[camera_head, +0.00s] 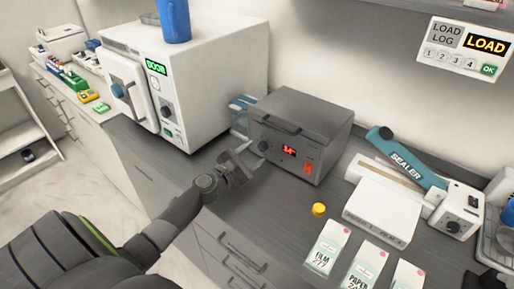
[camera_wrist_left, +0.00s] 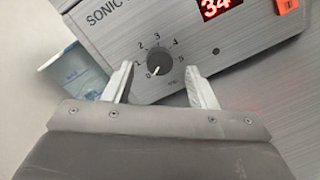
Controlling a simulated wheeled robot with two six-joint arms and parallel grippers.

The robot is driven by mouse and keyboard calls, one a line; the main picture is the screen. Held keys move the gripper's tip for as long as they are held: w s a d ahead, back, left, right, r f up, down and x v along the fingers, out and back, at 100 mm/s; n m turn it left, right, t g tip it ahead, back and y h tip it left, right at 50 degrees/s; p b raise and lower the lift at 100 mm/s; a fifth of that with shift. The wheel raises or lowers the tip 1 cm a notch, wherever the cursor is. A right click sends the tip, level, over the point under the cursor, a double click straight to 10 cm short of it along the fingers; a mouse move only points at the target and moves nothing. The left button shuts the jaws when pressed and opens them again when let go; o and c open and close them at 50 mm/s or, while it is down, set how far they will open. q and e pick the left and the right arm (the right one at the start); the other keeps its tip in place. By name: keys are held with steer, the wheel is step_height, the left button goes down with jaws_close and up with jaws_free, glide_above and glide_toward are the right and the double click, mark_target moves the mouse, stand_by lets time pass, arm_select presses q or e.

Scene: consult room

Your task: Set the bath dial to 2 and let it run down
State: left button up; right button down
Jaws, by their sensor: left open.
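The bath (camera_head: 300,130) is a grey metal box with a lid handle, standing on the counter in the head view. Its black dial (camera_wrist_left: 158,59) has a scale from 0 to 5, and its white pointer appears to point down toward 0. The dial also shows small on the front panel in the head view (camera_head: 263,146). The red display (camera_wrist_left: 216,6) seems to read 34. My left gripper (camera_head: 250,157) is open in front of the dial. In the left wrist view its two fingers (camera_wrist_left: 158,78) flank the lower part of the dial, apparently without touching it. My right gripper is not in view.
A white autoclave (camera_head: 190,85) with a blue jug (camera_head: 174,20) on top stands left of the bath. A sealer (camera_head: 405,160), a yellow cap (camera_head: 319,209) and film and paper packs (camera_head: 327,246) lie to the right. A blue container (camera_wrist_left: 75,72) sits beside the bath.

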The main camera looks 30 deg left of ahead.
mark_target(263, 147)
arm_select(q)
steer(key=shift+w+d, duration=0.15)
steer(key=shift+w, duration=1)
steer(key=shift+c, duration=0.4)
steer(key=c, duration=0.9)
